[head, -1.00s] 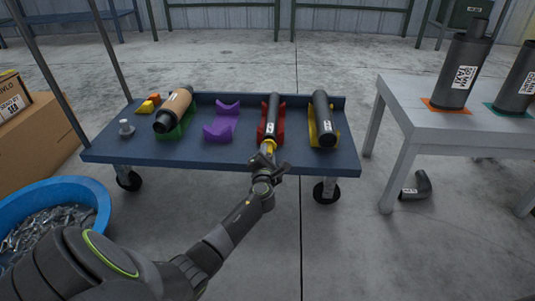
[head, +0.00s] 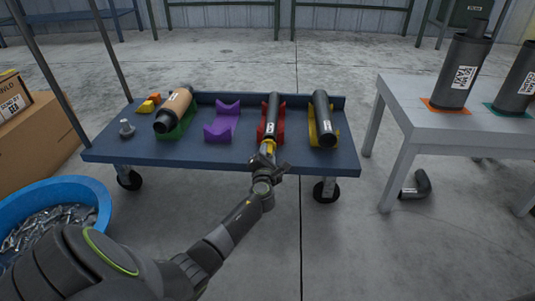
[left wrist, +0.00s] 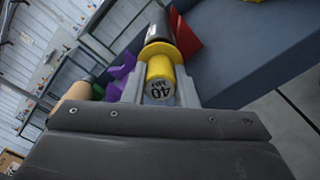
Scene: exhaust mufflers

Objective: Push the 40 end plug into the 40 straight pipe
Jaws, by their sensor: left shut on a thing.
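The yellow 40 end plug (left wrist: 159,70) is held in my left gripper (head: 266,158). Its end face with the number 40 points toward the left wrist camera, between the two fingers (left wrist: 159,92). The black 40 straight pipe (head: 271,117) lies in a red cradle on the blue cart, its near end toward my gripper. In the left wrist view the plug's wide yellow rim is in line with the pipe (left wrist: 157,26) and appears against its end. How deep the plug sits in the pipe is hidden. My right gripper is not in view.
The blue cart (head: 200,154) also bears a purple cradle (head: 222,123), a brown-and-black muffler (head: 174,108) in a green cradle and a dark pipe (head: 322,117) in a yellow cradle. A grey table (head: 425,121) stands at right. A blue tub (head: 84,188) is at lower left.

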